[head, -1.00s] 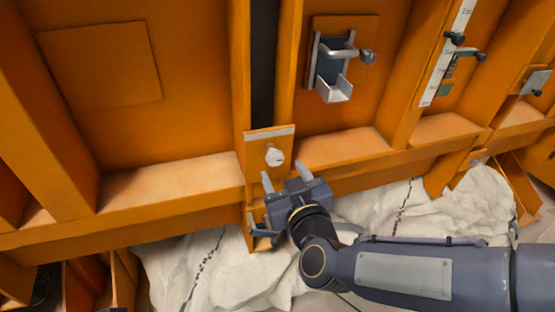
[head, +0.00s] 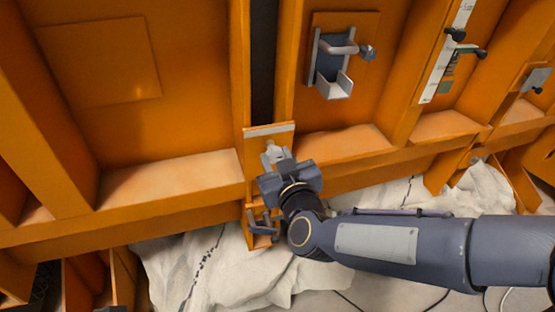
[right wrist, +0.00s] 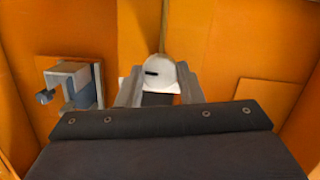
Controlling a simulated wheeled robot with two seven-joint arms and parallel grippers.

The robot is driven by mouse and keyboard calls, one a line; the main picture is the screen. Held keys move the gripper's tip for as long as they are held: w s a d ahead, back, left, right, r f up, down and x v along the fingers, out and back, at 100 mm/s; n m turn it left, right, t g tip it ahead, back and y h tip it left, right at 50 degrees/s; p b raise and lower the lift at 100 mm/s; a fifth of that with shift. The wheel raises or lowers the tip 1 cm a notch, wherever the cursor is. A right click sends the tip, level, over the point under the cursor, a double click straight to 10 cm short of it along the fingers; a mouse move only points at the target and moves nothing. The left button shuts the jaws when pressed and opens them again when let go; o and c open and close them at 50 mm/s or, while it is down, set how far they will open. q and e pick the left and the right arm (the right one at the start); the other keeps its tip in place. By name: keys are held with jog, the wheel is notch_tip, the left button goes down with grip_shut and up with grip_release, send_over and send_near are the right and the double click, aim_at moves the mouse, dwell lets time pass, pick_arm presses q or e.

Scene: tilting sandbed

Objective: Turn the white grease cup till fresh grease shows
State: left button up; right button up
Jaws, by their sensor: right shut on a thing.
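The white grease cup (right wrist: 160,75) is a small rounded knob with a dark slot, seen between the two fingers in the right wrist view. In the head view the cup (head: 273,149) sits on an orange plate with a pale top strip and is mostly covered by my right gripper (head: 277,157). My right gripper is shut on the cup, and its fingers (right wrist: 161,92) lie on both sides of it in the right wrist view. No fresh grease is visible around the cup. My left gripper is not in view.
A grey metal bracket with a handle (head: 337,88) is fixed on the panel to the right of the cup. A white scale with dark knobs (head: 443,60) stands further right. A dark hooked fitting (head: 262,228) is below my gripper. Pale cloth-like material (head: 215,265) lies below the orange beam.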

jog(key=shift+d+f+m+y+b, duration=0.15)
jog(key=shift+m+y+b, duration=0.25)
jog(key=shift+m+b, duration=0.75)
jog(key=m+y+b, duration=0.1)
jog(key=m+b, duration=0.3)
jog(key=b, duration=0.1)
jog(key=shift+f+g+b, duration=0.15)
jog(key=shift+g+b, duration=0.15)
jog(key=shift+b, duration=0.05)
jog(key=shift+m+y+b, duration=0.5)
jog(key=shift+m+b, duration=0.85)
jog(key=shift+b, duration=0.25)
jog(key=shift+r, duration=0.2)
jog(key=o, duration=1)
jog(key=shift+c, duration=0.2)
